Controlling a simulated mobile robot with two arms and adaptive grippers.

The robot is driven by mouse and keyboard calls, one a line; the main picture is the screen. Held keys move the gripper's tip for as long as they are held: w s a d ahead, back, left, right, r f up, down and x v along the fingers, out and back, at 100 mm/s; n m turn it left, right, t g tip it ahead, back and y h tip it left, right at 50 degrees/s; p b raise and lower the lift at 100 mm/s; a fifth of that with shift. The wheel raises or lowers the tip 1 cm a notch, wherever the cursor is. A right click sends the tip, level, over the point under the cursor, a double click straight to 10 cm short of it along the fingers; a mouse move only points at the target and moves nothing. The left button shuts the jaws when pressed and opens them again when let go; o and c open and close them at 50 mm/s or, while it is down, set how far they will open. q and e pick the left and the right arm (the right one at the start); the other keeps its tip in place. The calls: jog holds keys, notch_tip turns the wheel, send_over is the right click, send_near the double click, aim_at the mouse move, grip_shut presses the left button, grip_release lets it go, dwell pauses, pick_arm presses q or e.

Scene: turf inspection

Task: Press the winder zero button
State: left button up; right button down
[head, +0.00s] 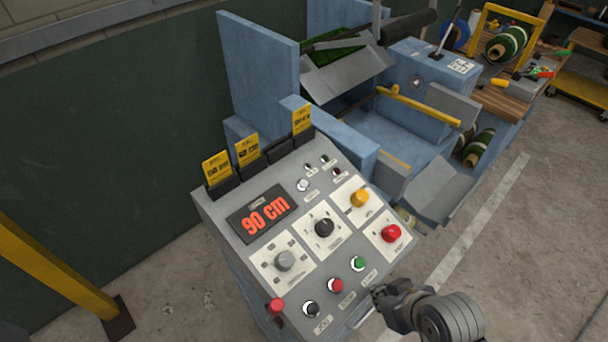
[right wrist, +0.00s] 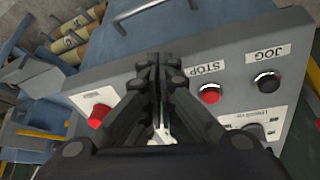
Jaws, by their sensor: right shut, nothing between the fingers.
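The grey control panel (head: 238,207) has a display (head: 263,213) reading "90 cm". A white button (head: 302,185) sits right of the display; its small label is unreadable, so I cannot tell whether it is the winder zero button. Along the front edge are a green button (head: 358,264), a red STOP button (head: 336,285) and a black JOG button (head: 311,309); the last two also show in the right wrist view, STOP (right wrist: 209,93) and JOG (right wrist: 267,81). My right gripper (head: 378,296) is shut and empty by the panel's front right edge. My left gripper is out of view.
The panel also carries a yellow knob (head: 359,197), a red button (head: 391,233), a black knob (head: 324,228), a grey knob (head: 284,261) and a red corner button (head: 277,306). The blue machine (head: 258,75) stands behind. A yellow post (head: 50,264) is at left.

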aim_at(304, 184)
jog(key=w+a+r+n+y, duration=0.1)
jog(key=w+a, duration=0.1)
jog(key=w+a+r+n+t+y, duration=0.1)
jog(key=w+a+r+n, duration=0.1)
jog(key=w+a, duration=0.1)
jog(key=w+a+r+n+y, duration=0.1)
jog(key=w+a+r+n, duration=0.1)
jog(key=w, duration=0.1)
jog(key=shift+w+a+r+t, duration=0.15)
jog(key=shift+a+t, duration=0.15)
jog(key=shift+t, duration=0.1)
jog(key=w+a+r+n+y, duration=0.1)
jog(key=w+a+r+n, duration=0.1)
jog(key=w+a+r+n+y, duration=0.2)
jog(key=w+a+r+n, duration=0.1)
jog(key=shift+w+a+r, duration=0.2)
jog(key=shift+r, duration=0.05)
jog(key=w+r+n+y, duration=0.2)
jog(key=w+r+n, duration=0.3)
jog(key=w+r, duration=0.2)
jog(key=shift+w+a+r+n, duration=0.2)
jog(key=shift+a+r+n, duration=0.1)
jog(key=shift+a+r, duration=0.2)
